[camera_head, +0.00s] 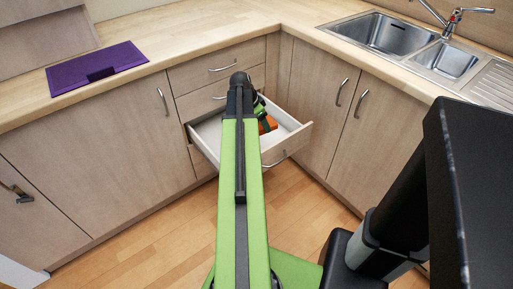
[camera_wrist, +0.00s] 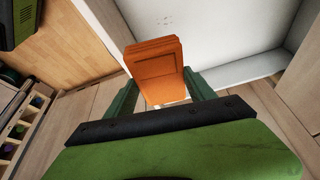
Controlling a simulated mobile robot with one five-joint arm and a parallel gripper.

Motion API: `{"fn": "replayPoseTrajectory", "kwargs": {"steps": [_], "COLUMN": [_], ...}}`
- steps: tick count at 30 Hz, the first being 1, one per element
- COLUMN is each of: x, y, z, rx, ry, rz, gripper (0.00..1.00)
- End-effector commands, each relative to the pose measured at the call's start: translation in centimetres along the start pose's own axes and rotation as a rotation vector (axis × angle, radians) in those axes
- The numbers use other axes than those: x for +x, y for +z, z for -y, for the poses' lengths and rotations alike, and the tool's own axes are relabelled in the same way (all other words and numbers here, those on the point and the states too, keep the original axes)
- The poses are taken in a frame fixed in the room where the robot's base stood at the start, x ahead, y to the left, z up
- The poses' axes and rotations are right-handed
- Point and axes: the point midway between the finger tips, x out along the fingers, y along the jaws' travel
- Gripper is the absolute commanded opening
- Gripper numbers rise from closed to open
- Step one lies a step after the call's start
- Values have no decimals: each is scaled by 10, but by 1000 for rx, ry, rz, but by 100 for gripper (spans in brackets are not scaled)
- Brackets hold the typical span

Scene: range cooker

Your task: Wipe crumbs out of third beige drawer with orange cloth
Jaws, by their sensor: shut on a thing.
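The third beige drawer (camera_head: 295,137) is pulled open below two shut drawers, and its inside is white. My gripper (camera_wrist: 162,92) is shut on the orange cloth (camera_wrist: 154,62), which looks like a folded pad between the two green fingers. In the head view the orange cloth (camera_head: 267,124) shows inside the open drawer, partly hidden by my arm. In the wrist view the white drawer floor (camera_wrist: 220,30) lies beyond the cloth. A few tiny specks, possibly crumbs (camera_wrist: 166,20), show there. I cannot tell whether the cloth touches the floor.
The wooden worktop (camera_head: 180,45) runs above the drawers, with a purple mat-like object (camera_head: 97,68) at left and a sink (camera_head: 383,34) at right. Shut cupboard doors flank the drawer. The wooden floor (camera_head: 140,238) in front is clear on the left.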

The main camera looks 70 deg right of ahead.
Motion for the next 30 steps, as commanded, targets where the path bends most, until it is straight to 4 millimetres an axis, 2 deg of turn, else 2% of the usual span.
{"fn": "replayPoseTrajectory", "kwargs": {"steps": [1,3,6,11,19,30], "x": [38,55,72,78,80,111], "y": [16,26,35,41,41,48], "z": [13,26,38,47,47,44], "rx": [-27,-61,-98,-125,-126,-118], "ry": [-11,-25,-40,-51,-51,-47], "rz": [-1,-2,-5,-6,-6,-7], "gripper": [30,30,30,30,30,30]}}
